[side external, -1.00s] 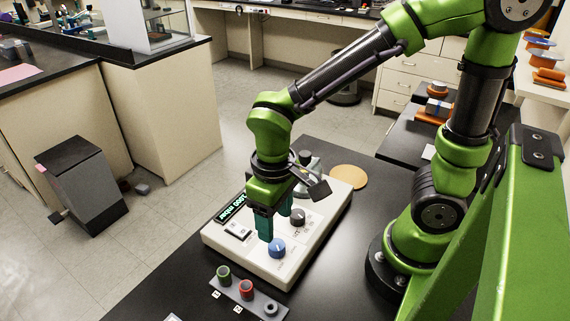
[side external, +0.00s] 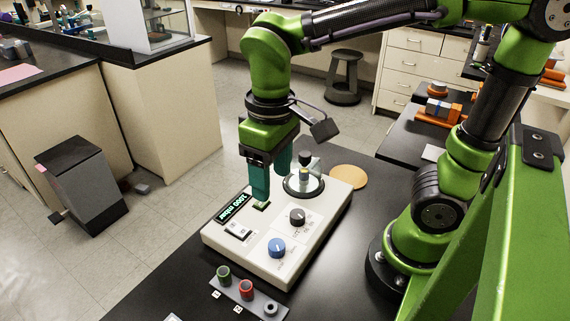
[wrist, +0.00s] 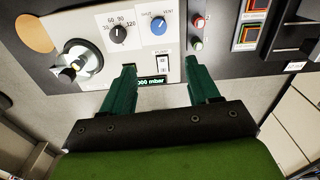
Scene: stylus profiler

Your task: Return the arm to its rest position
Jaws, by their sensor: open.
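My gripper (side external: 272,183) is open and empty, with its two teal fingers pointing down. It hangs above the back left part of a cream instrument box (side external: 224,244), apart from it as far as I can tell. In the wrist view my fingers (wrist: 159,66) are spread wide, and the box's face (wrist: 190,18) lies beyond them. The box carries a blue knob (side external: 277,248), a dark knob (side external: 297,217), a lit display (side external: 231,207) and a white rocker switch (side external: 238,233). No separate marker of a rest position shows.
A round glass-topped fitting with a dark upright (side external: 305,185) stands close right of my fingers. A small strip (side external: 255,298) with green and red posts lies in front of the box. A tan disc (side external: 349,177) lies behind on the black bench (side external: 335,262). Open air surrounds the arm above.

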